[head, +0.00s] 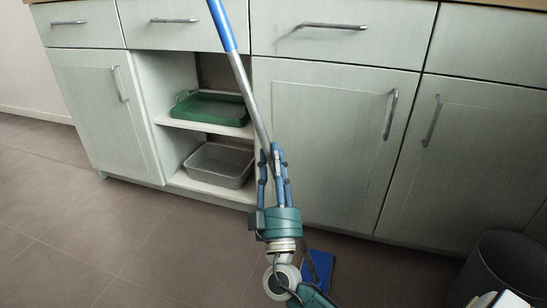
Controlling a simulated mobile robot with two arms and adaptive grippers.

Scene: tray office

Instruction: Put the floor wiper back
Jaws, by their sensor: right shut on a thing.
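The floor wiper has a long grey pole (249,95) with a blue upper grip (222,24) that runs out of the top of the picture. The pole leans, its top toward the left. My right gripper (271,158) is shut on the grey pole, in front of the cabinets. A blue flat piece (319,268), which looks like the wiper's head, shows low behind my arm, near the floor. The lower pole is hidden by my gripper and arm. My left gripper is not in view.
Pale cabinets (325,120) with metal handles stand close ahead. An open shelf niche holds a green tray (211,108) above a grey bin (219,165). A dark round bin (507,262) stands at the lower right. The brown tiled floor (110,230) at left is clear.

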